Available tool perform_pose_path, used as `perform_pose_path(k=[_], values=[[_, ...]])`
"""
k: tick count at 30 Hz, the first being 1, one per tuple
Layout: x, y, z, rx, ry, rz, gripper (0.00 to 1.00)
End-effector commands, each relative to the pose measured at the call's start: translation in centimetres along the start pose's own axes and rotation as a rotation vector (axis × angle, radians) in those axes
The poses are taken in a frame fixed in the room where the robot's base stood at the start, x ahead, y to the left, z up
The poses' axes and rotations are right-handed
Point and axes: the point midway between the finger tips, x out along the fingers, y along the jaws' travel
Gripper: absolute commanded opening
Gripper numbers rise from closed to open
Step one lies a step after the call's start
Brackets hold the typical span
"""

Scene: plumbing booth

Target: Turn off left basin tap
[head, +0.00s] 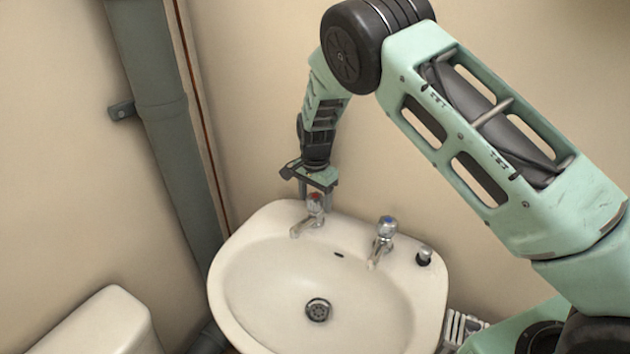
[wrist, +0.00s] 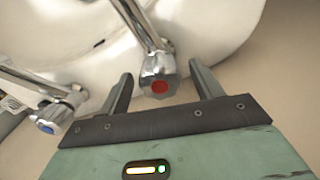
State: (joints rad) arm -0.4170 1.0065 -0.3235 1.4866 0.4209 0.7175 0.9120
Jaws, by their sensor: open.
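The left basin tap (head: 313,206) is chrome with a red-marked handle and stands at the back left of the white basin (head: 250,295). My gripper (head: 317,197) is above and behind it, pointing down. In the wrist view my gripper (wrist: 160,82) is open, with one finger on each side of the red-marked handle (wrist: 158,84). Gaps show between both fingers and the handle. I cannot tell whether water runs from the spout. The right basin tap (head: 385,230) has a blue mark and also shows at the left of the wrist view (wrist: 47,117).
A grey pipe (head: 165,120) runs down the wall at left. A white cistern (head: 105,325) is at lower left. The wall stands close behind the taps. The space above the basin bowl is clear.

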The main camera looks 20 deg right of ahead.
Motion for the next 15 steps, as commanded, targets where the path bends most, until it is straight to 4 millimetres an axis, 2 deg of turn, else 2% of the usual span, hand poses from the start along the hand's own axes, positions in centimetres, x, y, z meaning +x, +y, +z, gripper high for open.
perform_pose_path(k=[5,15], values=[[-2.6,-0.1,0.0,-0.001,0.002,-0.005,0.65],[-10.6,-0.1,0.0,-0.001,0.002,-0.007,0.65]])
